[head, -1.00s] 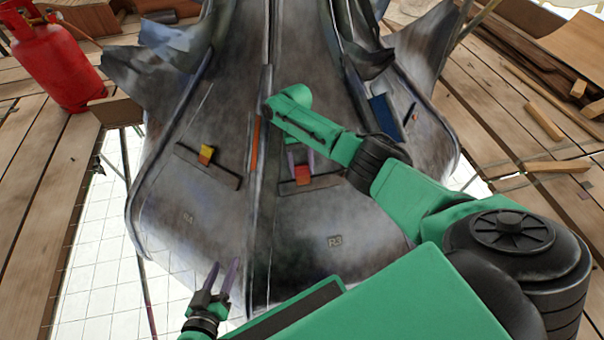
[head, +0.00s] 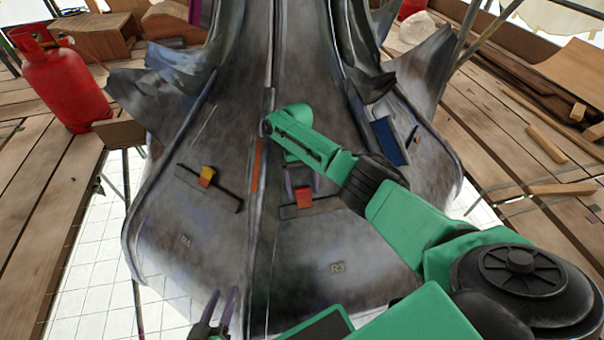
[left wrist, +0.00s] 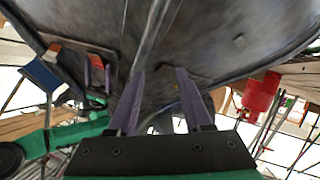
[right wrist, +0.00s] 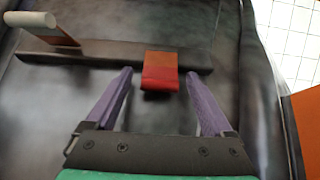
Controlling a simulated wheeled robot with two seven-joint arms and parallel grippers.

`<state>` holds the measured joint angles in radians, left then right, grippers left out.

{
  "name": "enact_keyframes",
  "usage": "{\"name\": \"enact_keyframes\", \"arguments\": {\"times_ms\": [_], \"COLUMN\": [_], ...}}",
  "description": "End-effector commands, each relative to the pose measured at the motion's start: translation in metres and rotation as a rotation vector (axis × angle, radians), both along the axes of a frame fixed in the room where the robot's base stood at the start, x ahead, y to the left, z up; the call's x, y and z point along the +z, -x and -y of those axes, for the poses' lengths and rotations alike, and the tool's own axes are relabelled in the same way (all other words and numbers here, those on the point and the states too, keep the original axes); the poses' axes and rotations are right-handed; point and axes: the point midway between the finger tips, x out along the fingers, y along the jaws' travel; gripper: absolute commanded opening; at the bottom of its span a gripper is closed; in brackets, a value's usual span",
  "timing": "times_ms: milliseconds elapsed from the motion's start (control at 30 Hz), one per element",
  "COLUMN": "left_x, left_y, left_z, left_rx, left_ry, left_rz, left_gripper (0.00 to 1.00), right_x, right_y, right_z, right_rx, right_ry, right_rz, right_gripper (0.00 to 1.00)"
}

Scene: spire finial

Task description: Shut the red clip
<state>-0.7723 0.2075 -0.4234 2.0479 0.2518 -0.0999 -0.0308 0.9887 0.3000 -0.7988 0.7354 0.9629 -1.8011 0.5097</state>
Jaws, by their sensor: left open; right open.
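The red clip (head: 303,197) sits on a dark bar on the right-hand metal panel (head: 320,235), above the R3 mark.
A yellow-orange clip (head: 207,176) sits on a bar on the left panel. A raised ridge with an orange strip (head: 257,163) separates the panels. A pale-ended lever (right wrist: 40,20) stands left of the red clip. A blue piece (head: 390,142) and a red gas cylinder (head: 62,80) are farther off.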

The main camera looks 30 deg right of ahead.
Motion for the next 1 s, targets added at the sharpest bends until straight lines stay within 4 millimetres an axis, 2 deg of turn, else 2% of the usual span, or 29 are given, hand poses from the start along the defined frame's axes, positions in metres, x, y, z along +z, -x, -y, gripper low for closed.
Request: {"name": "enact_keyframes", "arguments": {"times_ms": [167, 267, 367, 400, 700, 1000], "left_x": [0.008, 0.005, -0.015, 0.001, 0.072, 0.156], "left_y": [0.000, 0.000, 0.000, -0.013, -0.076, -0.116], "left_z": [0.000, 0.000, 0.000, 0.000, -0.004, -0.011], "left_rx": [-0.005, -0.005, 0.006, 0.013, 0.062, 0.109], "left_ry": [-0.005, -0.004, 0.005, 0.012, 0.056, 0.109], "left_rz": [-0.006, -0.007, 0.007, 0.054, 0.328, 0.617], "left_gripper": [0.50, 0.50, 0.50, 0.50, 0.50, 0.50], "right_x": [0.036, 0.061, 0.082, 0.081, 0.088, 0.095], "right_y": [-0.013, -0.023, -0.032, -0.030, -0.034, -0.036], "right_z": [0.003, 0.005, 0.007, 0.008, 0.008, 0.009], "right_rx": [-0.001, -0.002, -0.003, 0.000, 0.005, 0.005], "right_ry": [0.000, 0.000, 0.001, 0.001, 0.002, 0.002], "right_rz": [0.004, 0.005, 0.007, 0.002, 0.002, 0.001], "right_gripper": [0.86, 0.86, 0.86, 0.86, 0.86, 0.86]}}
